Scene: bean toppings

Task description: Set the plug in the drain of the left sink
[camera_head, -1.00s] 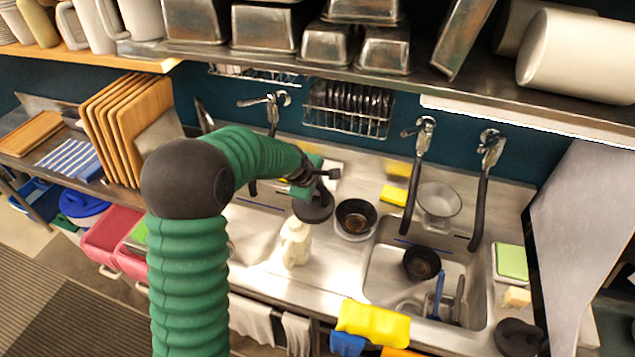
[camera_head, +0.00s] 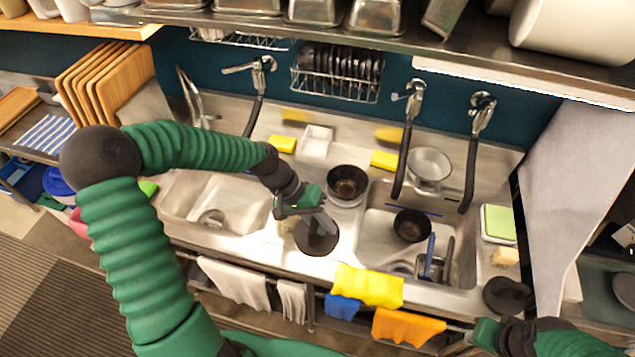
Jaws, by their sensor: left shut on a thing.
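My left gripper (camera_head: 300,206) is shut on the plug (camera_head: 316,236), a dark round disc with a short grey upright part. It is held over the counter strip between the two sinks, near the front edge. The left sink (camera_head: 180,205) is to the left of it, apart from the plug. Its round drain (camera_head: 211,217) shows on the sink floor, with no plug in it. My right gripper (camera_head: 486,334) is at the bottom right, partly cut off, and its jaws cannot be made out.
The right sink (camera_head: 375,240) holds a dark bowl (camera_head: 411,225) and utensils. A black pan (camera_head: 347,184) stands between the sinks. Another dark round thing (camera_head: 507,295) lies at the right front. Cloths (camera_head: 368,286) hang along the front. Taps and hoses (camera_head: 405,150) rise behind.

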